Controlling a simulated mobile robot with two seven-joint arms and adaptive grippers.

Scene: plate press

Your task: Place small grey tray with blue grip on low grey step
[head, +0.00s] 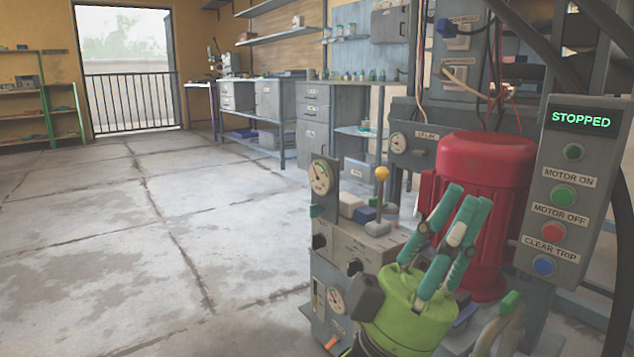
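My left gripper (466,204) has a lime-green body and teal fingers. It is in the lower right of the head view, pointing up and away, in front of the red motor (484,190). Its fingers are extended and apart, with nothing seen between them. I cannot clearly make out the small grey tray with blue grip or the low grey step. A small blue piece (364,214) lies on the grey machine, but I cannot tell whether it belongs to the tray. The gripper and its arm hide part of the machine. My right gripper does not show clearly.
A grey control box (569,190) reading STOPPED stands at the right. Grey cabinets (312,120) line the back wall. The concrete floor (110,240) at left is clear.

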